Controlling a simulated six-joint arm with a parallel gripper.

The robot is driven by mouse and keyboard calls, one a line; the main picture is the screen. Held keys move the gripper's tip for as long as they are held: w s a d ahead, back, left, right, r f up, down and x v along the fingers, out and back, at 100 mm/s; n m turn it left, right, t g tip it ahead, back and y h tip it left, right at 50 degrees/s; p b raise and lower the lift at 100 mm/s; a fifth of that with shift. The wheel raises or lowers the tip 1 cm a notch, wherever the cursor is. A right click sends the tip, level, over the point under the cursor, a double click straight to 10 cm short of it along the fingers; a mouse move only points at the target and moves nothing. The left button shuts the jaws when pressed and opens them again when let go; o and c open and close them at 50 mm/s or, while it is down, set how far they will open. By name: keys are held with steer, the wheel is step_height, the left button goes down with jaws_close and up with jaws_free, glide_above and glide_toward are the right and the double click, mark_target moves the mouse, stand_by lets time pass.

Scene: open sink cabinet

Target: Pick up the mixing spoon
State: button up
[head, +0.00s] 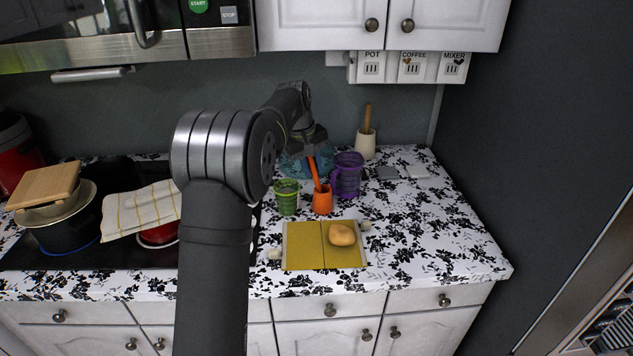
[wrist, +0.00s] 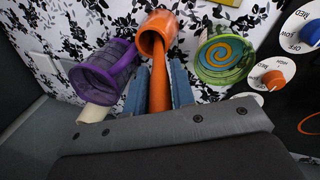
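An orange handle (head: 315,174), which I take to be the mixing spoon's, leans up to the left out of a small orange cup (head: 322,203). Its lower end is hidden inside the cup. My gripper (head: 309,152) is above the cup at the handle's upper end, pointing down. In the wrist view, the blue fingers of my gripper (wrist: 159,88) stand on both sides of the orange handle (wrist: 160,87), very close to it. I cannot tell whether they press on it. The orange cup (wrist: 158,30) lies just beyond the fingertips.
A purple mug (head: 347,178) stands close right of the cup, a green cup (head: 287,199) close left. A yellow board (head: 303,248) with a bread roll (head: 342,235) lies in front. A white holder (head: 365,147) stands behind.

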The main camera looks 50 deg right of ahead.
jaws_close()
steer(key=v, duration=0.3)
steer(key=d+v, duration=0.1)
steer(key=v, duration=0.6)
steer(key=shift+s+d+r, duration=0.15)
steer(key=shift+s+d, duration=0.15)
steer(key=shift+s, duration=0.05)
steer(key=w+a+r+t, duration=0.2)
steer(key=a+r+t, duration=0.1)
steer(key=a, duration=0.4)
steer(key=shift+a+r+y, duration=0.25)
steer(key=shift+r+y, duration=0.05)
steer(key=shift+y, duration=0.1)
